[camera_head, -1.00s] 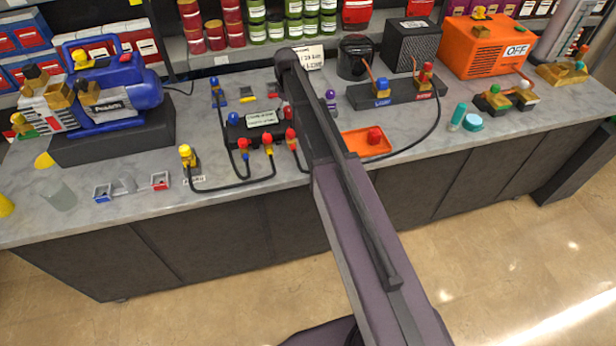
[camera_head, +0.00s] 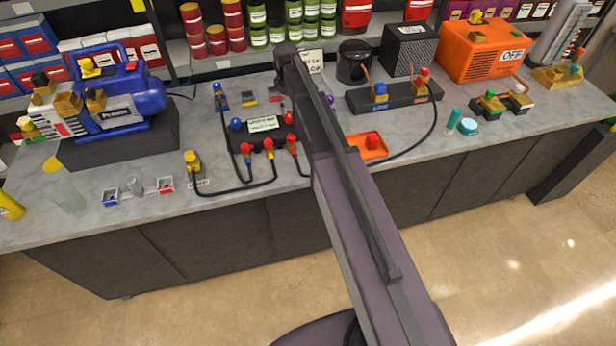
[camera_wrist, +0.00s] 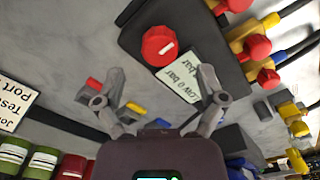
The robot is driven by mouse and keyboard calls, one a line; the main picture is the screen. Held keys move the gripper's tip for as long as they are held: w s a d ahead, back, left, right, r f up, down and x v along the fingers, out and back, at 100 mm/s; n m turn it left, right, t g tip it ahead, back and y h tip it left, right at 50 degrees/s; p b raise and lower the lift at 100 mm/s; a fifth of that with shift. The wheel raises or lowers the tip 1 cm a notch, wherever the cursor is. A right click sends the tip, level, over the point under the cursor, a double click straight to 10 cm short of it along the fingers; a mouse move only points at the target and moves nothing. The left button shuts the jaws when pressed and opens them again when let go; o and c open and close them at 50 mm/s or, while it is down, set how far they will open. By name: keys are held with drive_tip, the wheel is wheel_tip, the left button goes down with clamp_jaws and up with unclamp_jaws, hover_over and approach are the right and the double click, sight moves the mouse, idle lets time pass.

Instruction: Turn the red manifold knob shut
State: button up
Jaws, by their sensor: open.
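The red manifold knob (camera_wrist: 158,44) is round and sits on the dark manifold block (camera_wrist: 190,20) beside a pale label (camera_wrist: 180,78) in the wrist view. My gripper (camera_wrist: 161,75) is open, its two fingers spread to either side below the knob in the picture. The fingers look apart from the knob, and nothing is between them. In the head view the manifold (camera_head: 262,134) stands on the counter with a blue knob (camera_head: 236,124) at its left. The red knob (camera_head: 287,117) shows just left of my arm, which hides most of my gripper there.
Red and yellow hose fittings (camera_wrist: 258,47) stand close beside the manifold, with black hoses. A blue pump (camera_head: 125,105) is at the left. An orange tray (camera_head: 368,147) and a dark stand (camera_head: 395,96) are at the right.

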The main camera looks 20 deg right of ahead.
sight(289, 114)
drive_tip(key=shift+r+p, duration=4.15)
drive_tip(key=shift+r, duration=0.3)
drive_tip(key=s+f+m+b, duration=0.3)
drive_tip(key=s+f+b, duration=0.1)
drive_tip(key=s, duration=0.6)
drive_tip(key=s+a+f+m+b, duration=0.1)
drive_tip(key=s+f+m+b, duration=0.2)
drive_tip(key=s, duration=0.7)
drive_tip(key=s+f+m+b, duration=0.4)
drive_tip(key=s+f+b, duration=0.2)
drive_tip(key=s, duration=0.4)
drive_tip(key=shift+a+f, duration=0.2)
drive_tip(key=shift+f, duration=0.05)
